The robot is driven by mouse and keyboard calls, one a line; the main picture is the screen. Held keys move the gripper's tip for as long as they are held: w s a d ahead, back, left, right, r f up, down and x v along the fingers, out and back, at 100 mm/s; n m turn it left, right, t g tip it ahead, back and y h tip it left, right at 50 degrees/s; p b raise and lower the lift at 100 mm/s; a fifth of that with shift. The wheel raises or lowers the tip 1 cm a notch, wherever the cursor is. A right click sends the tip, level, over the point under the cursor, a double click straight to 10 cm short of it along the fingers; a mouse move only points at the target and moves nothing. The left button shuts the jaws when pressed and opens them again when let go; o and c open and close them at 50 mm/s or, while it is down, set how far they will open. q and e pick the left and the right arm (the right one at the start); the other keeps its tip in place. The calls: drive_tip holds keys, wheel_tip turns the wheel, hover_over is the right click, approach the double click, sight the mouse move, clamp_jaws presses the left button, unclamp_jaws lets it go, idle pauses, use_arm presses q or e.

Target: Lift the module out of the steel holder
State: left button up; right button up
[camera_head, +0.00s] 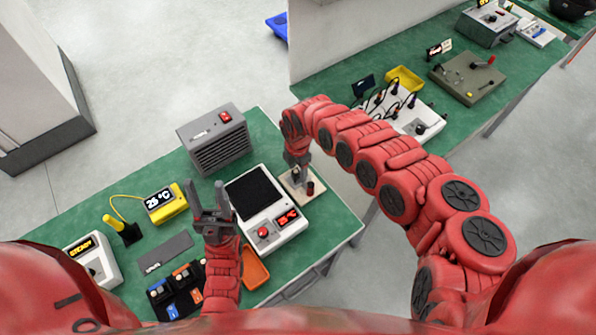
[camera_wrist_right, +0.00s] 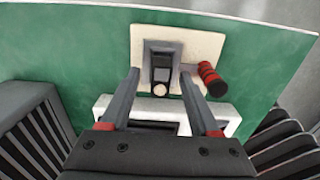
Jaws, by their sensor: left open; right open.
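The steel holder (camera_wrist_right: 178,48) stands on a cream base plate (camera_wrist_right: 207,42) and has a red-and-black handle (camera_wrist_right: 211,79) at its side. A dark module (camera_wrist_right: 161,68) with a pale round end sits in the holder. My right gripper (camera_wrist_right: 160,82) is open, its fingers on either side of the module in the picture; I cannot tell whether they touch it. In the head view the right gripper (camera_head: 298,172) points down over the base plate (camera_head: 290,188) and hides most of the holder. My left gripper (camera_head: 208,197) is open and empty, left of the white device.
The white device (camera_head: 294,230) with a black top plate is beside the holder. A grey vented box (camera_head: 218,150) stands behind, and a yellow thermometer (camera_head: 165,203) to the left. An orange tray (camera_head: 256,268) lies in front. The green table (camera_head: 333,222) is clear right of the holder.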

drive_tip(key=shift+d+f, duration=0.1)
drive_tip(key=shift+f, duration=0.35)
clamp_jaws()
drive_tip(key=shift+r, duration=0.1)
